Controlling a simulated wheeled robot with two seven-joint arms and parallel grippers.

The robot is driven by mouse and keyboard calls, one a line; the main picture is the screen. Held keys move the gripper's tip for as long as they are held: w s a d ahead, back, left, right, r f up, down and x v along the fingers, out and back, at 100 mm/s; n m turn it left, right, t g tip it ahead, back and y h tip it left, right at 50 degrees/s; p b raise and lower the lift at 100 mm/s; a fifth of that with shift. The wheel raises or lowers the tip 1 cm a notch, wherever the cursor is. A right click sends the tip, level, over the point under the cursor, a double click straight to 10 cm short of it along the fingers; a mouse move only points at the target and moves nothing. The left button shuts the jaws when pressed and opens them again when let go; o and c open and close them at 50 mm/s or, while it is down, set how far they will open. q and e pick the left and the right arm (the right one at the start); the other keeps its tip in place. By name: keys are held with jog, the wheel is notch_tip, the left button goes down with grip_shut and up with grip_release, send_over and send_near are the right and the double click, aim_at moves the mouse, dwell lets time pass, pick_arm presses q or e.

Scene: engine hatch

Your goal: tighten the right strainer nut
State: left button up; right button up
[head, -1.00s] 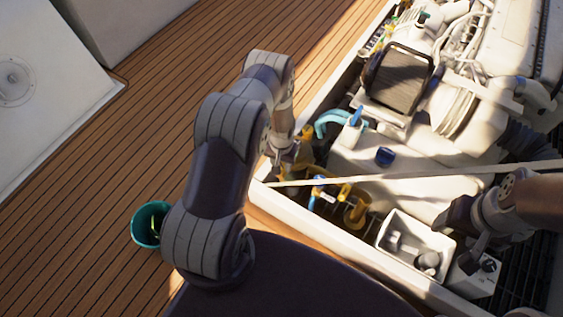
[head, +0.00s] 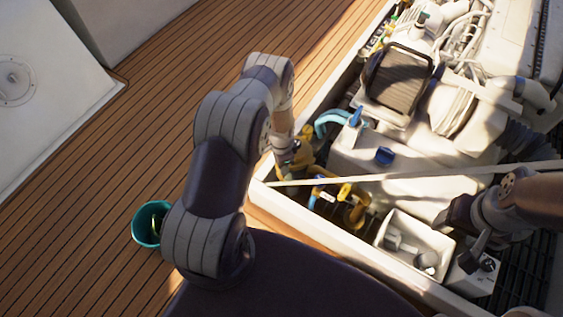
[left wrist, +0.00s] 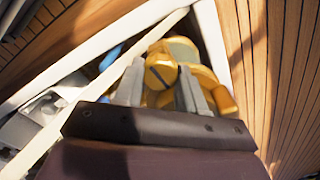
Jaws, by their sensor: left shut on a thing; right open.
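My left gripper (left wrist: 160,92) is shut on a yellow strainer nut (left wrist: 160,72) in the left wrist view, one finger on each side of it. I cannot tell from these frames which strainer it belongs to. In the head view the left arm reaches down to yellow strainer parts (head: 302,156) at the near-left corner of the hatch, and the left wrist largely hides the grip. Another yellow fitting (head: 355,214) stands to the right, lower in the hatch. My right gripper (head: 470,240) is open and empty above the right part of the hatch, near a white box.
A thin pale bar (head: 400,175) crosses above the hatch. The open white box (head: 388,244) holds grey parts. The white engine (head: 430,150) fills the far side. A teal bucket (head: 140,226) stands on the clear wooden deck (head: 100,190) at left.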

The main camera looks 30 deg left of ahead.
pick_arm(q)
jog(key=shift+m, duration=0.6)
jog(key=o, duration=1.1)
jog(key=shift+c, duration=0.2)
jog(key=shift+r, duration=0.1)
notch_tip(320, 180, up, 12)
jog(key=p, duration=0.4)
jog(key=shift+r, duration=0.25)
